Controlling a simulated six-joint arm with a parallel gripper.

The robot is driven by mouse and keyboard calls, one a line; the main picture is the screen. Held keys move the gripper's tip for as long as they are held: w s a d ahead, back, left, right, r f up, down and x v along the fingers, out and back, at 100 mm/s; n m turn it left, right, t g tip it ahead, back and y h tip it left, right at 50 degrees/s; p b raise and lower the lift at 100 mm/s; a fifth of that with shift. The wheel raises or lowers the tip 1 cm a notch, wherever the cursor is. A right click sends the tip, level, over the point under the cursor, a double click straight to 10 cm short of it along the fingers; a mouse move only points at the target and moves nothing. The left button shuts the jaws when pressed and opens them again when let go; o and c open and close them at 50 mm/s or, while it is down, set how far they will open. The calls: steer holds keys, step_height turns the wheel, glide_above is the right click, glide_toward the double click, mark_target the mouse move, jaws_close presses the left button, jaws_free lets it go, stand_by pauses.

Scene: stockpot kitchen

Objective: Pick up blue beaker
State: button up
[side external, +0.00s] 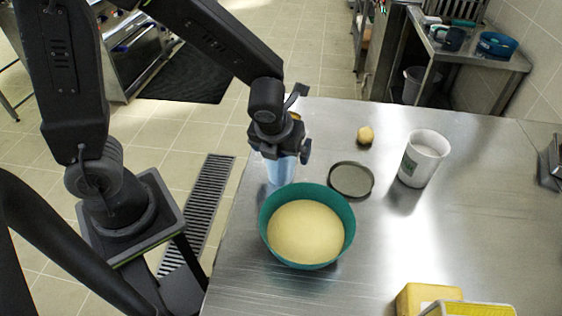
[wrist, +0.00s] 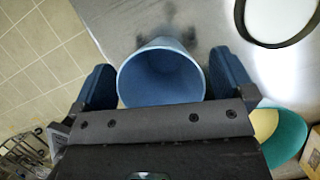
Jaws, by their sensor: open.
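The blue beaker (side external: 280,170) stands upright on the steel table, just behind the teal bowl. My gripper (side external: 279,148) is directly above it in the side view and covers its upper part. In the wrist view the beaker (wrist: 160,72) shows its round open mouth and looks empty. My gripper (wrist: 168,88) is open there, with one dark finger on each side of the beaker. The lower edge of the beaker is hidden behind the gripper body in the wrist view.
A teal bowl (side external: 264,222) with pale yellow contents stands close in front of the beaker. Yellow boxes (side external: 428,298) sit at the front. The table's left edge is near.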

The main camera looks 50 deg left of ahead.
steer(key=shift+w+a+f, duration=0.1)
steer(key=shift+f, duration=0.3)
steer(key=shift+c, duration=0.2)
steer(key=c, duration=0.8)
steer(key=shift+r, duration=0.1)
steer(key=shift+c, duration=0.2)
